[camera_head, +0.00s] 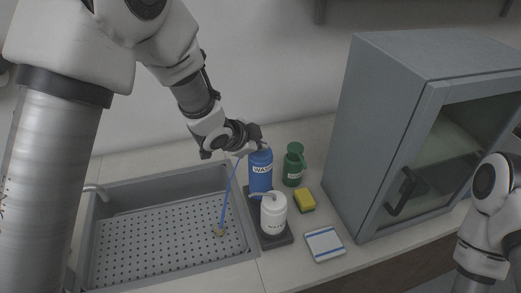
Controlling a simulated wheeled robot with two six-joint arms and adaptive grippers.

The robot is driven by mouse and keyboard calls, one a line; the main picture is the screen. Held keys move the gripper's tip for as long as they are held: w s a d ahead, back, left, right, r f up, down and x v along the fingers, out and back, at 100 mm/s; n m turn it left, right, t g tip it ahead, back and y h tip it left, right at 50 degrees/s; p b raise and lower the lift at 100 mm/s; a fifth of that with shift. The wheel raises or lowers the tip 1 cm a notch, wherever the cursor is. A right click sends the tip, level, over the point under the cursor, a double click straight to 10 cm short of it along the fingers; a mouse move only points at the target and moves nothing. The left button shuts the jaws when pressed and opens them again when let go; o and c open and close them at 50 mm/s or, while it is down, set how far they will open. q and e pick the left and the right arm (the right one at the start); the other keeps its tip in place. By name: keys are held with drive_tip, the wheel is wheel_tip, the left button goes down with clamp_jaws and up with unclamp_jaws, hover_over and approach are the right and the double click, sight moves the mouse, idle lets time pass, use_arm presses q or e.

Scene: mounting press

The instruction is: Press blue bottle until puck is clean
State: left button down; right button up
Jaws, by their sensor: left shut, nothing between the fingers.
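The blue bottle (261,179), with a white label, stands upright on a dark tray beside the sink. My left gripper (259,146) is shut, with nothing between its fingers, at the top of this bottle, and seems to touch it; the bottle's top is mostly hidden. A thin blue stream (229,195) runs from near the bottle's top down into the sink. It ends at a small brownish puck (219,232) on the perforated sink floor. The puck is too small to tell how clean it is. My right arm shows at the right edge; its gripper is out of view.
A white bottle (273,216) stands in front of the blue one on the dark tray (283,240). A grey cabinet (377,130) stands beyond. The sink (170,184) is left.

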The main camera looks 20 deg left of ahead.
sight(259, 153)
use_arm(q)
drive_tip(key=shift+r+p, duration=0.85)
wheel_tip(259, 153, up, 5)
drive_tip(key=p, duration=0.5)
drive_tip(key=shift+r, duration=0.1)
drive_tip(key=shift+f, duration=0.2)
idle(0.4)
